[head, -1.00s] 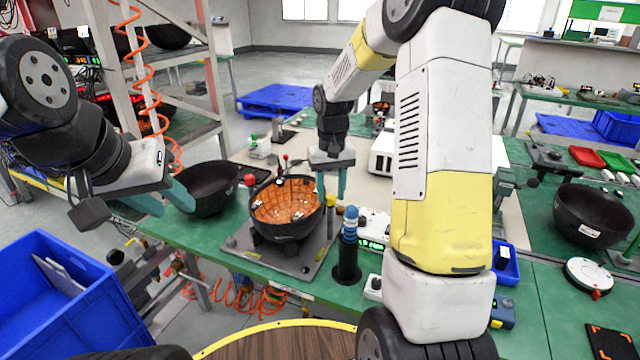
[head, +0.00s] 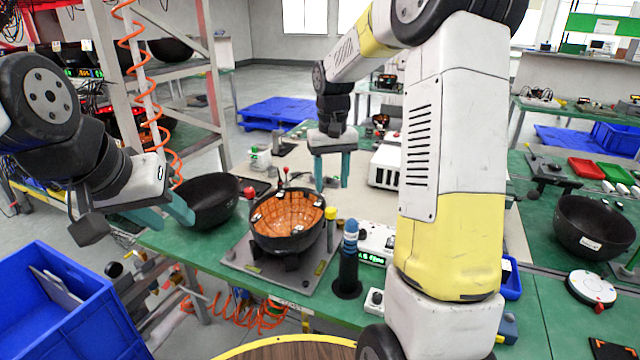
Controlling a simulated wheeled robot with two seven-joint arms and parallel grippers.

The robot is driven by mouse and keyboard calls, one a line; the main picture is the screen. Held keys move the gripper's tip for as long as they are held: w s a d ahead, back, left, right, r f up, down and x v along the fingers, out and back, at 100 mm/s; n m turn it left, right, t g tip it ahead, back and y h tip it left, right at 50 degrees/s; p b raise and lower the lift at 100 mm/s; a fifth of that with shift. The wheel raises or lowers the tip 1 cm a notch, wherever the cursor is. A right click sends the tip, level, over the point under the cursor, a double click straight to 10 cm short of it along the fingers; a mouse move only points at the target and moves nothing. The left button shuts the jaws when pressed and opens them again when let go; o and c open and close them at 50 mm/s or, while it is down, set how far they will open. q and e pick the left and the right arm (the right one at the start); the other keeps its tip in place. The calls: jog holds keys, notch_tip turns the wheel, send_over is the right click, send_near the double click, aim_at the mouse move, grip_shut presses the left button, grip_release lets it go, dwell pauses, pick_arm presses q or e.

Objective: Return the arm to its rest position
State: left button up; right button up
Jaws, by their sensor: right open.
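My right gripper (head: 332,170) hangs with its teal fingers pointing down over the far part of the green bench, just beyond and right of the bowl fixture. It is open and empty. A black bowl with an orange patterned inside (head: 287,222) sits tilted on a grey fixture plate (head: 240,258).
A dark post with blue rings (head: 349,262) stands right of the fixture. A white device (head: 386,167) lies behind it. A blue crate (head: 70,310) is at lower left. A metal rack with an orange coiled hose (head: 150,90) rises at left. Another black bowl (head: 592,225) is at right.

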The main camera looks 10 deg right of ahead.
jog(key=s+a+r+t+y, duration=0.1)
jog(key=s+r+t, duration=0.2)
jog(key=s, duration=0.9)
jog(key=s+a+r+t+y, duration=0.1)
jog(key=s+r+t, duration=0.2)
jog(key=s+r, duration=0.4)
jog(key=s, duration=0.5)
jog(key=shift+a, duration=0.15)
